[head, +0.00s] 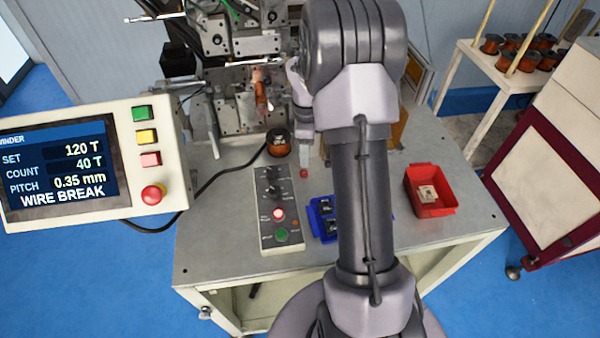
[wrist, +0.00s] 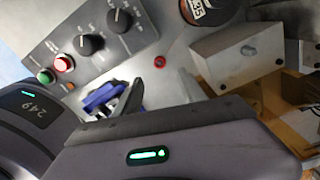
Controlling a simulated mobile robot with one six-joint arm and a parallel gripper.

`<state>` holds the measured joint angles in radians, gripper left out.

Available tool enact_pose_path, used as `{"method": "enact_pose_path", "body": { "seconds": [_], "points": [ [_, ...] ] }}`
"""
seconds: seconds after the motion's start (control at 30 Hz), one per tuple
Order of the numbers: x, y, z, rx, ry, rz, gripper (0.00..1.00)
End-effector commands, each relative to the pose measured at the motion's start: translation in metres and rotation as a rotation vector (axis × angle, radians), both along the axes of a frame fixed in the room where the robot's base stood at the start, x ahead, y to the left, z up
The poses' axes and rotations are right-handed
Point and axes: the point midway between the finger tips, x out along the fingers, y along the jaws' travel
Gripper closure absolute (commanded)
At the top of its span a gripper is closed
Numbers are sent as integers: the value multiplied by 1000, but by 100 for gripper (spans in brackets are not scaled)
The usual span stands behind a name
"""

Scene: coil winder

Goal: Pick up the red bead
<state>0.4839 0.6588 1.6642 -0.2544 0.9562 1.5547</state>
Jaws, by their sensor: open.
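The red bead (wrist: 160,62) is a small round red piece on the grey table top, between the control panel and a grey block in the wrist view. In the head view the bead (head: 303,173) shows as a small red spot right of the control panel. My gripper (head: 303,135) points down above and behind it, partly hidden by my arm. The gripper is open, with nothing seen between its jaws. Its dark body fills the lower part of the wrist view. The exact gap between fingers and bead cannot be told.
The control panel (head: 274,205) with knobs and buttons is left of the bead. A copper wire spool (head: 278,143) stands behind. A blue tray (head: 322,222) with dark parts is in front. A red bin (head: 432,192) stands at right. The winding machine (head: 238,85) rises at the back.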

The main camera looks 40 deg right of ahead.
Motion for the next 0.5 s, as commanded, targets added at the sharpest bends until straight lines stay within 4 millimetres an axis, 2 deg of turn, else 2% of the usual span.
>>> {"method": "enact_pose_path", "body": {
  "seconds": [0.03, 0.27, 0.5],
  "points": [
    [0, 0, -13, 1, 2, 1, 52],
    [1, 1, -36, 1, -1, 1, 52],
    [4, 3, -80, 1, 1, 2, 52]
  ]
}}
